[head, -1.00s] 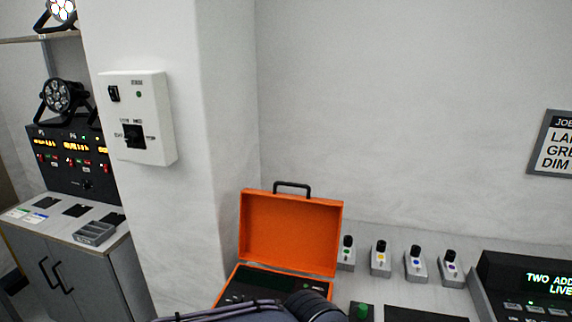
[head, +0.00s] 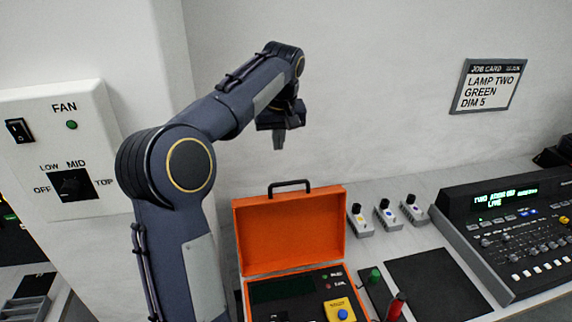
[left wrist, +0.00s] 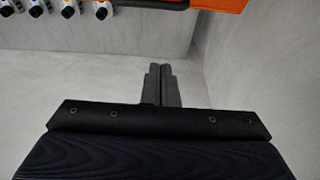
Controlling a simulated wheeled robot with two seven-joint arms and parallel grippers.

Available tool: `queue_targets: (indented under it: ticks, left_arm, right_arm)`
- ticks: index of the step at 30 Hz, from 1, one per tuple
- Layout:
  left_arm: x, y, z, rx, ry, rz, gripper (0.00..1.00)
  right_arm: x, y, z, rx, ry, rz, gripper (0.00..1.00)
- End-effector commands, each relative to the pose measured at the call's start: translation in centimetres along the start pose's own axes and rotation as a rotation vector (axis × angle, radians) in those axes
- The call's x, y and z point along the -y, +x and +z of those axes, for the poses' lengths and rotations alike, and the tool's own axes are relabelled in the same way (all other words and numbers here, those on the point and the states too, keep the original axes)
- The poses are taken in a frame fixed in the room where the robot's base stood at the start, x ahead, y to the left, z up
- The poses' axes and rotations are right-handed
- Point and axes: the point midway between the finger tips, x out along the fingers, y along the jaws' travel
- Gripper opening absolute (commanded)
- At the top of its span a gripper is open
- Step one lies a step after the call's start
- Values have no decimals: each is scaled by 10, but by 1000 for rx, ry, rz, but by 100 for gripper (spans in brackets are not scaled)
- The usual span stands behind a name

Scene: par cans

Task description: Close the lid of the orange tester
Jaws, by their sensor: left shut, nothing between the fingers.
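The orange tester (head: 290,232) stands on the bench with its lid open and upright, a black handle on the lid's top edge. Its dark panel shows a yellow block with a blue knob at the front. My left gripper (head: 279,140) is shut and empty, pointing down above the lid and apart from it. In the left wrist view the shut fingers (left wrist: 161,84) point toward bare wall, and the orange lid's edge (left wrist: 218,4) shows at the top with the dark handle beside it. My right gripper is out of view.
Several small knob units (head: 360,220) stand right of the tester, then a black mat (head: 433,283) and a control console (head: 515,235). A green knob and a red-topped item (head: 396,306) stand close to the tester's right side. A fan switch box (head: 62,150) is on the pillar at left.

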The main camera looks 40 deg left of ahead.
Motion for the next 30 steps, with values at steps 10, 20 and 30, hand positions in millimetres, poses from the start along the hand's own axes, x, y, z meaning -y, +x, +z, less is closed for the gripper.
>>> queue_targets:
  ticks: [10, 20, 30]
  left_arm:
    - [1, 60, 0, 4, -2, -4, 0]
    - [0, 88, 21, -2, 2, 3, 0]
    - [0, 83, 38, -3, 1, 2, 0]
  right_arm:
    - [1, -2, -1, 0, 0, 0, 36]
    - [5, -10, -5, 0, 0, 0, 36]
    - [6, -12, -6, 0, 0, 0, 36]
